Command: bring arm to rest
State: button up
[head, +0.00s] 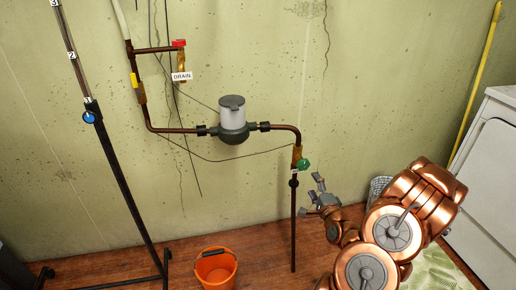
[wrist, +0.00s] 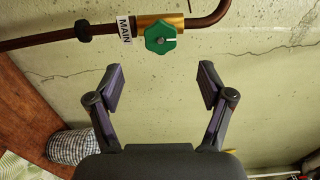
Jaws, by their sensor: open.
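My gripper (head: 313,196) is at the end of my copper-coloured arm, at the lower right in the head view. In the wrist view its two fingers (wrist: 160,88) are spread apart with nothing between them. The green valve knob (wrist: 160,39), beside a tag reading MAIN (wrist: 124,30), lies beyond the fingertips and apart from them. In the head view the green knob (head: 303,164) is on the vertical pipe, just above and left of my gripper.
A meter (head: 233,115), a red valve handle (head: 179,44) with a DRAIN tag (head: 182,76) and copper pipes line the cracked wall. An orange bucket (head: 215,268) stands on the wooden floor. A black stand (head: 125,190) is left. A white appliance (head: 492,190) and a basket (head: 379,187) are right.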

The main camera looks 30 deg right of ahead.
jog(key=w+a+n+g+y, duration=0.3)
jog(key=a+n+g+y, duration=0.2)
jog(key=a+n+g, duration=0.65)
jog(key=s+a+r+n+g, duration=0.3)
jog(key=s+a+r+n, duration=0.15)
jog(key=s+a, duration=0.55)
jog(key=s+a+r+n+g, duration=0.3)
jog(key=s+a+r, duration=0.3)
jog(key=s+a, duration=0.4)
jog(key=s+a+r+n+g, duration=0.3)
jog(key=s+a+r, duration=0.2)
jog(key=s+a, duration=0.5)
notch_tip(320, 180, up, 17)
jog(key=d+t+p, duration=0.1)
jog(key=d+p, duration=0.1)
jog(key=p, duration=1.4)
jog(key=shift+s+t+y+p, duration=0.3)
jog(key=shift+t+y, duration=0.05)
jog(key=shift+y, duration=0.05)
